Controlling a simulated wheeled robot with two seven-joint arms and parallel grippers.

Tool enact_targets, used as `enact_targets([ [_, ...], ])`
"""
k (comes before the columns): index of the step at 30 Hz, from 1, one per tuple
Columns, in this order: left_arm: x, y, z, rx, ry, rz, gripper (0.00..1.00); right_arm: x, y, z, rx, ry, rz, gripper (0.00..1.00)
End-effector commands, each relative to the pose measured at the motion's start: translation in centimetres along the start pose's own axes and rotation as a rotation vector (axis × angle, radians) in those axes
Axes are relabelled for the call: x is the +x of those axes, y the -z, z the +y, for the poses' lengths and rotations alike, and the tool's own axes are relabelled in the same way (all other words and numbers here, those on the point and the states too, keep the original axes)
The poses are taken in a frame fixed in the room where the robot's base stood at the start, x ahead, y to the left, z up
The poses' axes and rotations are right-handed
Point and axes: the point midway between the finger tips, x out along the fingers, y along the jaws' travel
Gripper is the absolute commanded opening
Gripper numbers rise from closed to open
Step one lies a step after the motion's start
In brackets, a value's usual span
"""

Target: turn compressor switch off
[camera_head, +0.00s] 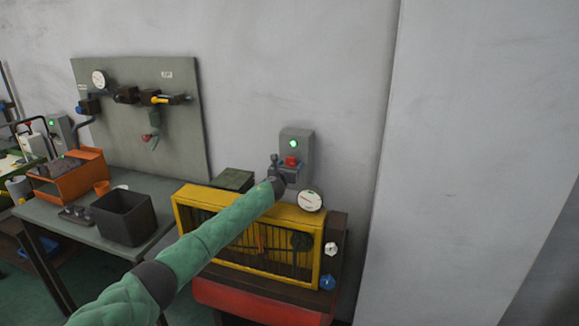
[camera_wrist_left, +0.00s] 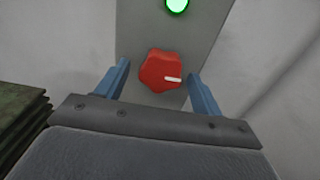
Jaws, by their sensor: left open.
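The compressor switch is a red rotary knob (camera_head: 291,161) on a grey wall box (camera_head: 305,146), with a lit green lamp (camera_head: 293,143) above it. My left gripper (camera_head: 287,169) reaches up to the box from below. In the left wrist view the red knob (camera_wrist_left: 160,71) lies between the open blue fingers of the gripper (camera_wrist_left: 160,82), with gaps on both sides. Its white mark points to the right. The green lamp (camera_wrist_left: 177,5) is lit at the top edge. My right gripper is not in view.
Below the box stands the compressor with a yellow cage (camera_head: 320,240), a white gauge (camera_head: 311,201) and a red tank (camera_head: 260,303). A workbench with a black bin (camera_head: 123,217) and an orange holder (camera_head: 70,178) is at the left. The wall on the right is bare.

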Motion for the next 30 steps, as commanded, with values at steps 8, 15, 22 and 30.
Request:
enact_targets([
  [8,0.1,0.0,0.0,0.0,0.0,0.0,0.67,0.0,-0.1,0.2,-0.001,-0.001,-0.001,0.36],
  [15,0.1,0.0,0.0,0.0,0.0,0.0,0.22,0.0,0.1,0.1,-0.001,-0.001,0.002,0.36],
  [22,0.1,0.0,0.0,-0.013,0.0,0.0,0.22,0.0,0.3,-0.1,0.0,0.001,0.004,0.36],
  [30,0.1,0.0,0.0,-0.125,0.0,-0.001,0.22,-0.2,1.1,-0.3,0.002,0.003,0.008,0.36],
])
